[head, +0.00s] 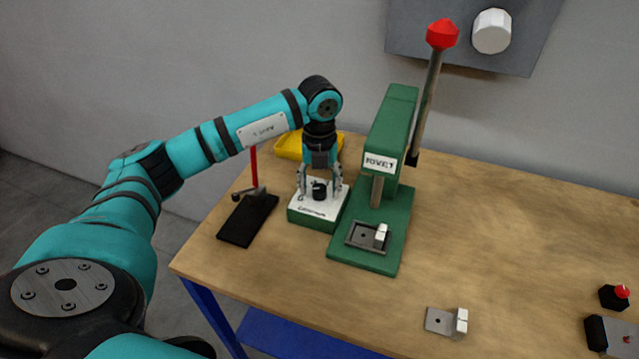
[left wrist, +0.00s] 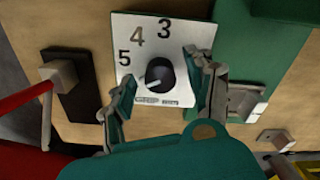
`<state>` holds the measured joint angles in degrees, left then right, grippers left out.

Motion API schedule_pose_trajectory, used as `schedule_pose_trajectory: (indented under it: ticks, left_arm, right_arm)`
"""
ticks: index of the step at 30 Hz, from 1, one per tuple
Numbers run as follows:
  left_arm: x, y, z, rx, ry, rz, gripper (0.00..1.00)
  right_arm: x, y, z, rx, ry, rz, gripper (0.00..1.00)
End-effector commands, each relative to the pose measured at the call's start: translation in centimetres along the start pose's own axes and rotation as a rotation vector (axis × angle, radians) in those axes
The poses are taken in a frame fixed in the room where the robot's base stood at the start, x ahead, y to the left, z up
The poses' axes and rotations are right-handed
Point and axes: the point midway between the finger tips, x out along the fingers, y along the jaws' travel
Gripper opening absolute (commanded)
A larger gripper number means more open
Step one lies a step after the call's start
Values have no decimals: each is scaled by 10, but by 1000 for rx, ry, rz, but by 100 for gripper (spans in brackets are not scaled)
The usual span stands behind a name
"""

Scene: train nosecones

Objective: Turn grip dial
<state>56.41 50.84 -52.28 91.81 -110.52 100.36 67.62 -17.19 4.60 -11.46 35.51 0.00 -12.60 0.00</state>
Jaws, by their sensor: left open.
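The grip dial is a round black knob (head: 319,194) on the white top face of a small green box (head: 309,219), left of the green press. In the left wrist view the knob (left wrist: 160,75) sits among the printed numbers 3, 4 and 5 on the white plate (left wrist: 190,35). A pale mark on the knob points to its lower left, below the 5. My left gripper (head: 319,186) points down over the box, fingers apart, one on each side of the knob. In the left wrist view the fingers (left wrist: 163,78) show gaps to the knob. My right gripper is out of view.
The green rivet press (head: 390,130) with a red-topped lever (head: 442,34) stands close right of the box. A black base with a red lever (head: 248,220) stands left; a yellow bin (head: 290,147) is behind. A metal plate (head: 440,321) lies in front.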

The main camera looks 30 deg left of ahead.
Motion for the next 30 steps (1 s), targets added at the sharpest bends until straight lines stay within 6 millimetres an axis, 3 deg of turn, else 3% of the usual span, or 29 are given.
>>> schedule_pose_trajectory:
  ticks: [5,19,24,30]
  left_arm:
    - [-12,0,0,1,-1,-1,55]
    - [-103,-1,1,0,-3,-2,55]
    - [-118,0,0,0,-1,-1,55]
    - [-120,0,0,0,1,0,55]
  right_arm:
    - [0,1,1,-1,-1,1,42]
    - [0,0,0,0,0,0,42]
    - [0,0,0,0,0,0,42]
    - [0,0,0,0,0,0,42]
